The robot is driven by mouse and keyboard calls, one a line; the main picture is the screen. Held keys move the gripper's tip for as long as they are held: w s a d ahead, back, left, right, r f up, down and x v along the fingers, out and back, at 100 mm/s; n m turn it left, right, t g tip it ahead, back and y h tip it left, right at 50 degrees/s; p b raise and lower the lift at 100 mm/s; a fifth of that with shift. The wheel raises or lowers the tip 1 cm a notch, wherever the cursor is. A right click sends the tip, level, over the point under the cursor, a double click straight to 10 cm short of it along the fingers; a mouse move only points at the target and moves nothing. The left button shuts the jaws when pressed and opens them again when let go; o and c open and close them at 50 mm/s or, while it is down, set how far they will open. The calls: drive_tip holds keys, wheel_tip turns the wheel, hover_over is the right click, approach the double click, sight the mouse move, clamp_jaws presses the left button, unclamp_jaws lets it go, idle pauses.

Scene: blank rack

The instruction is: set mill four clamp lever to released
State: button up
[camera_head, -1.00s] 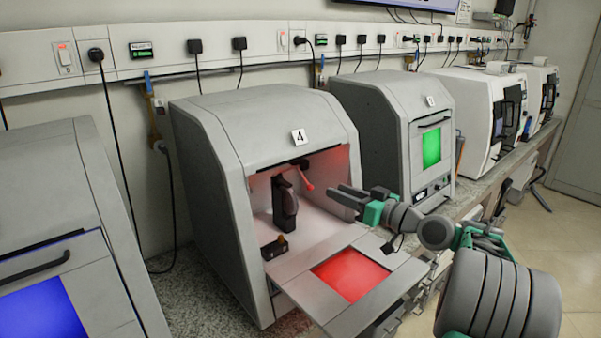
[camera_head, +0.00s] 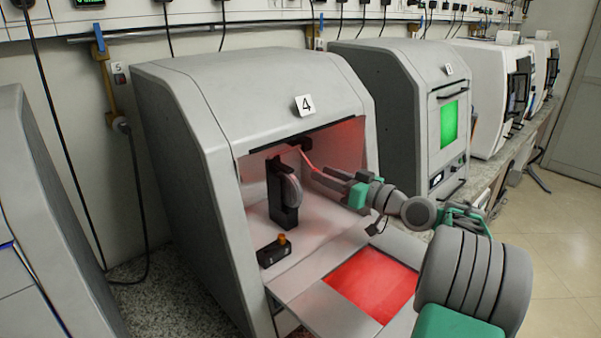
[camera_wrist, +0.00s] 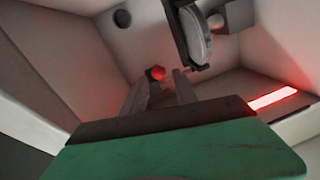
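Mill four (camera_head: 230,80), a grey cabinet marked 4, stands with its front door (camera_head: 330,305) folded down. Inside, the red clamp lever (camera_head: 309,162) slants down to the right from a dark mount under the top of the opening. My gripper (camera_head: 322,177) reaches in from the right, its fingertips by the lever's lower end. In the wrist view, the two fingers of my gripper (camera_wrist: 157,86) are apart, and the lever's red round end (camera_wrist: 157,73) shows between and just beyond their tips. I cannot tell whether they touch it.
A dark upright spindle unit (camera_head: 283,195) stands inside the mill, left of my gripper. A small black box with an orange knob (camera_head: 273,251) sits at the opening's front left. The door has a red window (camera_head: 372,285). Another mill (camera_head: 395,100) with a green window stands to the right.

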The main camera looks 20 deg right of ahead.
sight(312, 169)
drive_tip(key=p+x, duration=0.1)
drive_tip(key=x, duration=0.6)
drive_tip(key=shift+w+a+p, duration=0.15)
drive_tip(key=shift+w+p, duration=0.2)
drive_tip(key=shift+p, duration=0.05)
drive_tip(key=shift+c, duration=0.4)
clamp_jaws()
idle(0.5)
